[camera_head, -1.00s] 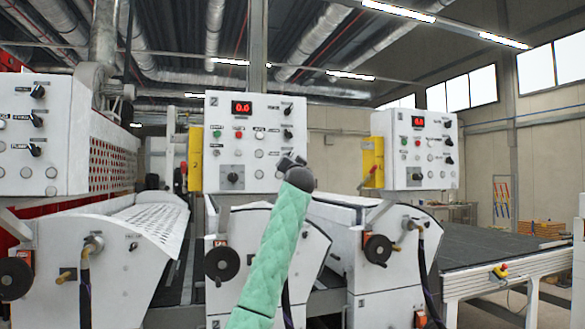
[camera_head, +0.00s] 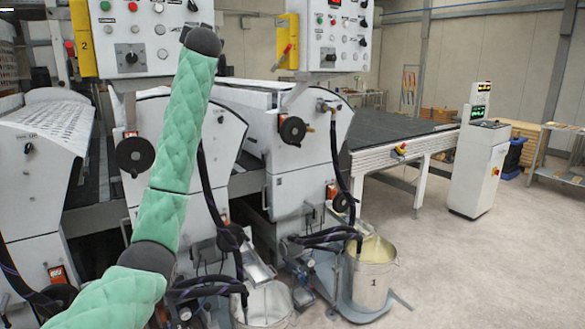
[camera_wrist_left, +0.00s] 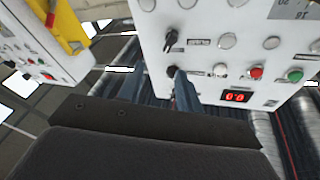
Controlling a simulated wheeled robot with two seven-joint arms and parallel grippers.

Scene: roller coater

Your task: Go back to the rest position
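My left arm, in a green padded cover, rises from the lower left in the head view. Its dark wrist end (camera_head: 203,41) overlaps the right part of a white control panel (camera_head: 155,60); the gripper itself is hidden there. In the left wrist view, the dark tapered tip of my left gripper (camera_wrist_left: 184,92) shows in front of an upside-down white panel (camera_wrist_left: 225,75) with a red display, beside a black knob (camera_wrist_left: 171,71). I cannot tell whether it touches the knob or whether the fingers are open. My right gripper is in neither view.
White coater units with black handwheels (camera_head: 292,130) and hoses stand close in front. A second panel (camera_head: 338,40) is to the right. A conveyor (camera_head: 385,130) and a console (camera_head: 478,165) lie beyond; the floor at lower right is clear.

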